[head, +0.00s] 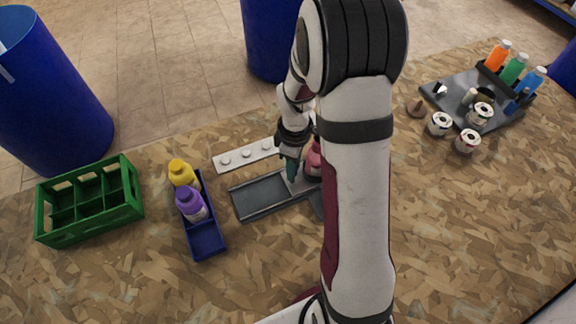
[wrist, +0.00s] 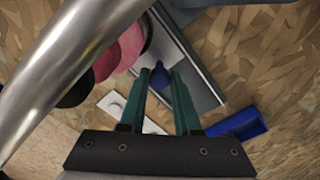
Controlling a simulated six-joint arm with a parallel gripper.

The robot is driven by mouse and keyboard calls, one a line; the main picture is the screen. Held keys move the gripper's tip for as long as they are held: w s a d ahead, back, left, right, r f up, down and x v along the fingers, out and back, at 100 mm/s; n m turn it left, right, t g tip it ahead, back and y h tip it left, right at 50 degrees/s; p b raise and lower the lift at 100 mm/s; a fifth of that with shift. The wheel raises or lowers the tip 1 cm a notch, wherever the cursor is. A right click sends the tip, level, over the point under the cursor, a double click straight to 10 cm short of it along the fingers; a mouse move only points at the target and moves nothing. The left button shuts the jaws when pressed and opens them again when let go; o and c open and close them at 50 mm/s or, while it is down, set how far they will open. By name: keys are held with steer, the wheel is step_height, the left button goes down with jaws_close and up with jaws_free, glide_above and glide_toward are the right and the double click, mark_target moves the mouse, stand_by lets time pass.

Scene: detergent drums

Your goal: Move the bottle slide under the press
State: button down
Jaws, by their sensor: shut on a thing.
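My gripper (head: 290,168) is low over the grey slide track (head: 258,198), partly behind my own arm. In the wrist view its green fingers (wrist: 160,75) are shut on a dark blue knob (wrist: 160,78), which stands on a light grey slide plate (wrist: 166,45). A pink bottle (head: 314,160) is just right of the gripper in the head view, mostly hidden by my arm. In the wrist view the pink bottle (wrist: 122,50) is left of the fingers. The press is not clearly visible; a shiny metal cylinder (wrist: 75,50) crosses the left of the wrist view.
A white strip with round knobs (head: 247,155) lies behind the track. Left stand a blue tray (head: 208,240) with yellow and purple bottles and a green crate (head: 90,205). At right, a grey tray (head: 450,92) holds bottles and tins. The front left board is clear.

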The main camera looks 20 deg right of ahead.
steer(key=c, duration=0.8)
jaws_free()
steer(key=shift+w+d+r, duration=0.1)
steer(key=shift+w+d, duration=0.05)
steer(key=shift+d, duration=0.1)
steer(key=shift+c, duration=0.2)
steer(key=shift+o, duration=1.1)
steer(key=shift+a, duration=0.1)
step_height(320, 180, up, 16)
steer(key=shift+a, duration=0.1)
